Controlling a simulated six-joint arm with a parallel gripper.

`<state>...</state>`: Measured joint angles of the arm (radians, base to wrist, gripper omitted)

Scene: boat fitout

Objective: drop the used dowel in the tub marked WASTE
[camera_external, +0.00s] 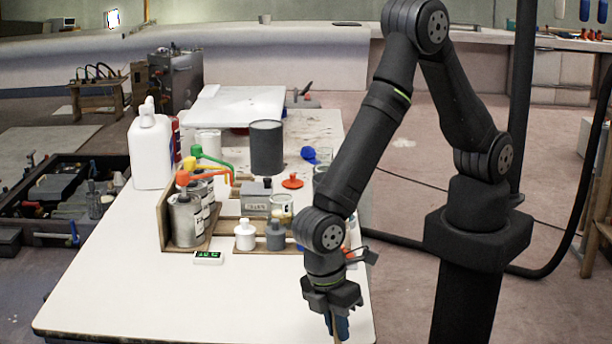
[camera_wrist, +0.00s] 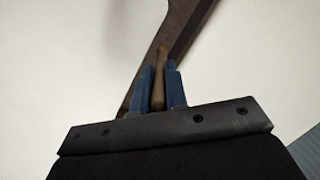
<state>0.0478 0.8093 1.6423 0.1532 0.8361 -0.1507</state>
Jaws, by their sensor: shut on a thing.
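My gripper (camera_external: 338,326) is low over the front right part of the white table, pointing down. In the wrist view its blue fingers (camera_wrist: 159,88) are closed on a thin brown wooden dowel (camera_wrist: 159,70), whose rounded end stands out past the fingertips. In the external view only a sliver of the dowel shows at the bottom edge. A small grey tub (camera_external: 256,198) with lettering on its front stands mid-table, to the left of and behind my gripper; the lettering is too small to read surely.
A wooden rack (camera_external: 168,222) with cans and coloured pump tops stands left of the tub. White and grey bottles (camera_external: 245,236) and a green-lit meter (camera_external: 208,257) are in front. A dark brown flat piece (camera_wrist: 178,35) lies behind the fingers. The table's front left is clear.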

